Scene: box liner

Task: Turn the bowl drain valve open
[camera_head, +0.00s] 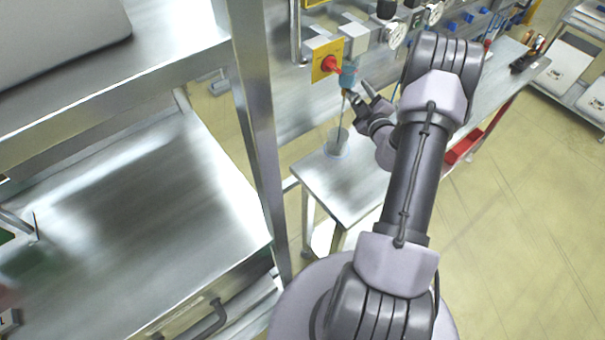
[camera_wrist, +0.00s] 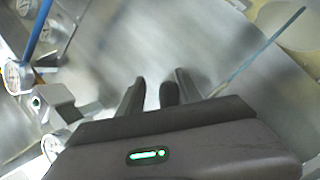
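The red handle does not show in the wrist view.
A pale cup (camera_head: 338,142) stands on the narrow metal bench (camera_head: 345,185); the thin tube (camera_wrist: 262,50) also shows in the wrist view. Gauges (camera_head: 397,36) line the wall to the right. A metal post (camera_head: 256,120) rises left of the valve.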

